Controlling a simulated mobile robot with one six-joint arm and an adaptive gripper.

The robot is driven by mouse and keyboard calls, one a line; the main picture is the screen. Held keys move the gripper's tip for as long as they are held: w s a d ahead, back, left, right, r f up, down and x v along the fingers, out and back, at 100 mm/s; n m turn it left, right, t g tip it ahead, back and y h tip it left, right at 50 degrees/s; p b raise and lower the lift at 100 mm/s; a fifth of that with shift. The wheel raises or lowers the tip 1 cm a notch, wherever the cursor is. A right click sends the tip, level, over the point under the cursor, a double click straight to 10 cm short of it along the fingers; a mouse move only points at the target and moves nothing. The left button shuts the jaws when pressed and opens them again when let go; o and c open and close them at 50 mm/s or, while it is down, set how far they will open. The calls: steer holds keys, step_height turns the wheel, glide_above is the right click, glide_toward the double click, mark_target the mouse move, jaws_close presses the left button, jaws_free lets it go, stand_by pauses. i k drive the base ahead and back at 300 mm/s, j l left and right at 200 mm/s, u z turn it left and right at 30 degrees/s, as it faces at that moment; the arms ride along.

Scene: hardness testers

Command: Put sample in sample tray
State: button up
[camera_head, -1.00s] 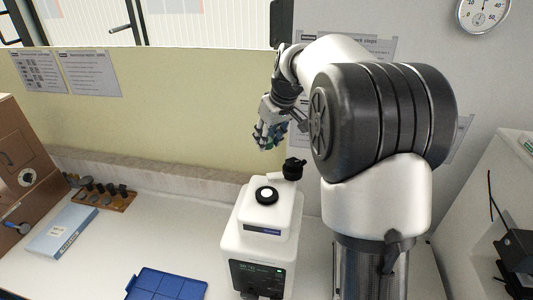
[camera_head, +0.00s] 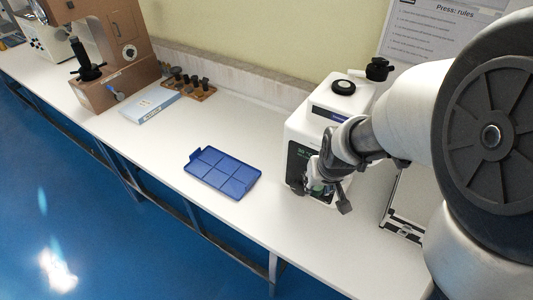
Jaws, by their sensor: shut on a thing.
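The blue sample tray (camera_head: 222,178) lies flat on the white bench, left of the white tester. Its several shallow compartments look empty. My gripper (camera_head: 320,190) is low in front of the white tester (camera_head: 303,127), to the right of the tray and apart from it. Its fingers point down and are shut on the sample, which is too small and too covered by the fingers to make out clearly.
A brown tester (camera_head: 112,50) stands at the far left of the bench. A light-blue box (camera_head: 150,104) and a wooden rack of dark parts (camera_head: 190,84) lie behind the tray. The bench (camera_head: 250,215) is clear between tray and gripper; its front edge is near.

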mark_target(228, 165)
steer(key=i+j, duration=0.15)
steer(key=j, duration=0.3)
steer(key=i+j, duration=0.1)
steer(key=j, duration=0.35)
steer(key=i+j, duration=0.15)
steer(key=j, duration=0.3)
steer(key=i+j, duration=0.15)
steer(key=j, duration=0.3)
steer(key=i+j, duration=0.1)
steer(key=j, duration=0.35)
steer(key=i+j, duration=0.15)
steer(key=j, duration=0.3)
steer(key=i+j+z, duration=0.1)
steer(key=j, duration=0.35)
